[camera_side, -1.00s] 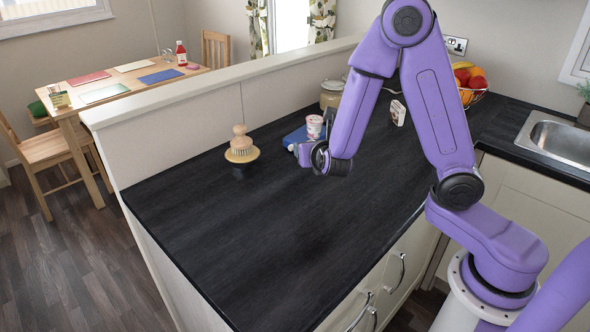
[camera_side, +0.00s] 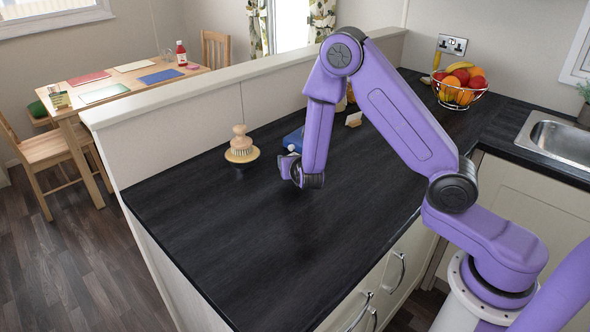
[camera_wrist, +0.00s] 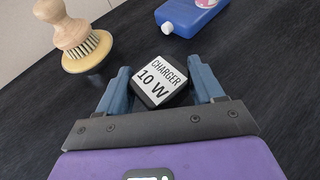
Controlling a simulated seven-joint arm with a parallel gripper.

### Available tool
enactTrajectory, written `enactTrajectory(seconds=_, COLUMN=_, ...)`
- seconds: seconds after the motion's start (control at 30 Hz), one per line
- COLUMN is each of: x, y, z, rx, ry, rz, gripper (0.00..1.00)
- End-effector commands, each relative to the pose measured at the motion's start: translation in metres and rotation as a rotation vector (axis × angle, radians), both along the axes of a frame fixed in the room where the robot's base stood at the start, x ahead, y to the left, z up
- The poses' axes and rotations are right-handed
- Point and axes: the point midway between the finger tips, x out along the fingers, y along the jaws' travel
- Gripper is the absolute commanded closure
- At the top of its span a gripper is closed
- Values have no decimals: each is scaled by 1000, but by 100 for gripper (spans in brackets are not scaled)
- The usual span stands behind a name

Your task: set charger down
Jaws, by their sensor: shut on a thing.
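The charger (camera_wrist: 160,82) is a small black block with a white face marked "CHARGER 10 W". In the wrist view it sits between the two blue fingers of my gripper (camera_wrist: 161,86), which is shut on it. In the side view my gripper (camera_side: 284,168) is low over the dark counter (camera_side: 240,235), just right of the brush. The charger is hidden there by my wrist. I cannot tell whether its underside touches the counter.
A wooden scrubbing brush (camera_side: 241,147) stands left of my gripper, also seen in the wrist view (camera_wrist: 78,38). A blue bottle (camera_wrist: 190,16) lies just beyond the charger. A small card-like item (camera_side: 353,119) and a fruit bowl (camera_side: 460,87) are farther back. The front counter is clear.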

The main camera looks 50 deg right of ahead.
Motion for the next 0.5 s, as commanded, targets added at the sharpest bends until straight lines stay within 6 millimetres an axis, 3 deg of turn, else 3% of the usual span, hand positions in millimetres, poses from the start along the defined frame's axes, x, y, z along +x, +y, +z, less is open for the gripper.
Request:
enactTrajectory(seconds=0.2, x=-1, y=0, z=-25, rx=-2, ry=2, rz=-1, gripper=63)
enactTrajectory(seconds=0.5, x=-1, y=0, z=-29, rx=-1, ry=-1, rz=0, gripper=63)
